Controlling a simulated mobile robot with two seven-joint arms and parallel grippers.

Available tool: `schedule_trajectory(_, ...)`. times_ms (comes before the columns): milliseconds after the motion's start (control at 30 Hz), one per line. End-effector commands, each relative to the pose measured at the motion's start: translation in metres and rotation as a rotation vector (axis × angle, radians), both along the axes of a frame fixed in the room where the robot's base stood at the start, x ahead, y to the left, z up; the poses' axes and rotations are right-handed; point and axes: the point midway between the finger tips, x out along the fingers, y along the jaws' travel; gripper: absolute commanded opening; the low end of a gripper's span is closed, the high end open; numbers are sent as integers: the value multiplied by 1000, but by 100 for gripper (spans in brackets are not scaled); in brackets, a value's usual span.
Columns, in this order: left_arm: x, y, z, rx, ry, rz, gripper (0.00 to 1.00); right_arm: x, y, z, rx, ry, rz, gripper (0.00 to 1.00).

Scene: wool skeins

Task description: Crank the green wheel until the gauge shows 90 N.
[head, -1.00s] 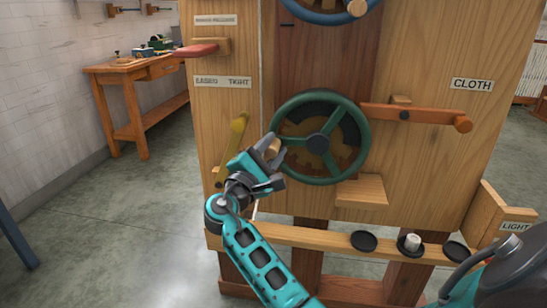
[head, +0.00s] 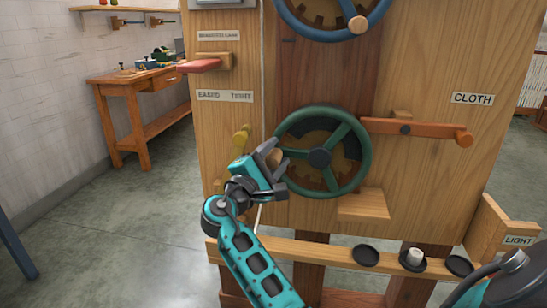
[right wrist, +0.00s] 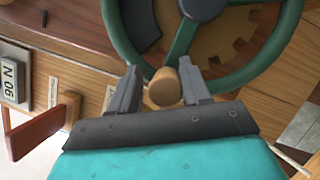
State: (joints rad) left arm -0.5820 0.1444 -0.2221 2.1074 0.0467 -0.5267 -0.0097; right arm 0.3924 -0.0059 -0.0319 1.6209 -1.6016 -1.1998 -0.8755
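The green wheel (head: 366,166) is mounted upright on the wooden frame, with a dark hub and spokes. Its wooden crank knob (right wrist: 163,88) sticks out at the wheel's left side. My right gripper (head: 272,158) is at that knob; in the right wrist view its two fingers (right wrist: 160,84) stand either side of it, with a thin gap on the left. The fingers look open around it, not clamped. My left gripper is out of view.
A yellow lever (head: 242,138) stands just left of the gripper and is partly hidden. A red handle (head: 199,66) is higher left, an orange lever (head: 420,128) right of the wheel, and a blue wheel (head: 285,14) above. A wooden block (head: 364,204) juts out below.

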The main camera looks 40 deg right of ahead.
Motion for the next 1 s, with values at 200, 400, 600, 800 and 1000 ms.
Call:
schedule_trajectory(200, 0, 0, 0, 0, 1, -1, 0, 0, 0, 1, -1, -1, 0, 56)
schedule_trajectory(400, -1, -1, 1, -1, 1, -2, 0, -1, 4, -1, 0, 1, 1, 56)
schedule_trajectory(600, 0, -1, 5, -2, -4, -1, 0, -11, 31, -7, 2, 4, 4, 56)
schedule_trajectory(800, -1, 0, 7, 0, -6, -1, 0, -21, 59, -12, 2, 2, 2, 56)
schedule_trajectory(1000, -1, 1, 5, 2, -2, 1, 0, -26, 69, -15, 1, 1, 0, 56)
